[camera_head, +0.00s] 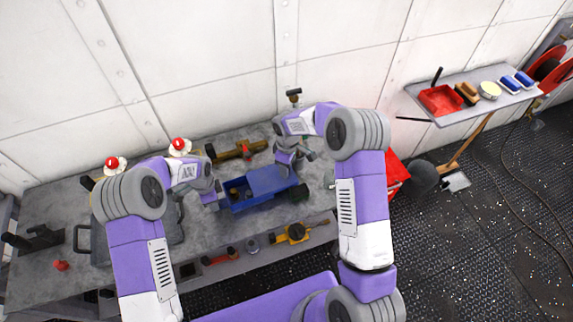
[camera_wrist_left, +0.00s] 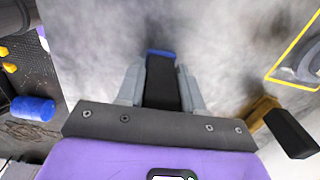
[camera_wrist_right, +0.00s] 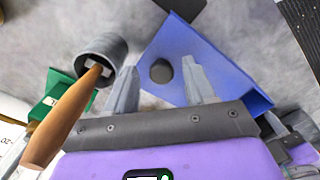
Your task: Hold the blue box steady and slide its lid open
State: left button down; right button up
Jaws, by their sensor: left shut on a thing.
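The blue box (camera_head: 250,205) sits on the grey bench. Its flat blue lid (camera_head: 270,180) covers the right part; the left part is uncovered, with small brownish things inside. The lid and its round dark knob (camera_wrist_right: 160,71) show in the right wrist view. My left gripper (camera_head: 220,201) is at the box's left end. In the left wrist view its fingers (camera_wrist_left: 160,85) are shut on a dark block with a blue edge, apparently part of the box. My right gripper (camera_head: 287,165) is over the lid, its fingers (camera_wrist_right: 157,80) apart on either side of the knob; contact is unclear.
A brown tool (camera_head: 238,151) lies behind the box. A yellow tool (camera_head: 293,233) lies in front. A grey-headed mallet (camera_wrist_right: 98,58) lies beside the lid in the right wrist view. A wall shelf (camera_head: 470,90) with a red tray is at the right. Dark floor (camera_head: 500,220) is open there.

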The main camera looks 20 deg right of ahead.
jog(key=shift+a, duration=0.1)
notch_tip(320, 180, up, 12)
dwell(0.6)
pick_arm(q)
jog(key=c, duration=0.6)
grip_release()
jog(key=shift+c, duration=0.2)
